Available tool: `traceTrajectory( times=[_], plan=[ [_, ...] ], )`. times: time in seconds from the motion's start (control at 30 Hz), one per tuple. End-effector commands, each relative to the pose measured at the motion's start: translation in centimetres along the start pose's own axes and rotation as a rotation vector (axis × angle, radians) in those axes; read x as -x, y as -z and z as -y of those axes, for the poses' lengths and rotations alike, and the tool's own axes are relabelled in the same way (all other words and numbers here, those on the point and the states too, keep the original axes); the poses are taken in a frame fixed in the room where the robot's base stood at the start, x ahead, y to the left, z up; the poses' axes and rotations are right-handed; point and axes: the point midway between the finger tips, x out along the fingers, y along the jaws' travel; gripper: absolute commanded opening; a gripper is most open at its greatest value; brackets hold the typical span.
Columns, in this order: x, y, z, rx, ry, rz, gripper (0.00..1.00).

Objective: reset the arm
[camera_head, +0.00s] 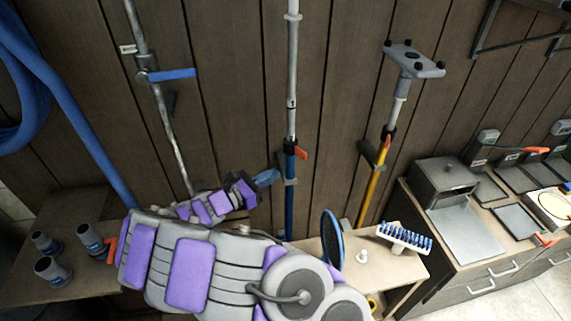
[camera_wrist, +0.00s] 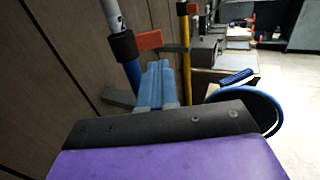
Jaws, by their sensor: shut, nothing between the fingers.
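My arm, grey with purple pads, stretches across the lower middle of the head view. My gripper (camera_head: 267,178) has pale blue fingers. It is shut and empty, just left of a blue pole (camera_head: 289,205) that stands against the wooden wall. In the wrist view the fingers of my gripper (camera_wrist: 157,85) lie together, with the blue pole (camera_wrist: 133,72) and its orange clip (camera_wrist: 149,40) to their left and behind. I cannot tell whether the fingers touch the pole.
A bench holds a blue hoop (camera_head: 332,239) and a brush (camera_head: 404,237). A yellow pole (camera_head: 376,185) and a grey pole (camera_head: 165,115) lean on the wall. A counter (camera_head: 487,241) is at right. Open floor (camera_wrist: 296,95) shows at right in the wrist view.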

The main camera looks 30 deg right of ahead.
Motion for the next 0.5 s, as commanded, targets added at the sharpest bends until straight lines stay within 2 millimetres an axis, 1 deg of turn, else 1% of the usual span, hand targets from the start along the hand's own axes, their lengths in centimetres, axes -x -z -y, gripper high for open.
traceTrajectory(
  times=[0.03,0.1,0.3,0.5],
  plan=[
    [1.0,0.0,0.0,0.001,-0.004,-0.001,0.0],
    [2.0,0.0,0.2,0.001,-0.004,-0.004,0.0],
    [3.6,0.1,0.5,0.0,-0.002,-0.011,0.0],
    [4.8,0.1,0.5,0.001,0.0,-0.004,0.0]
  ],
)
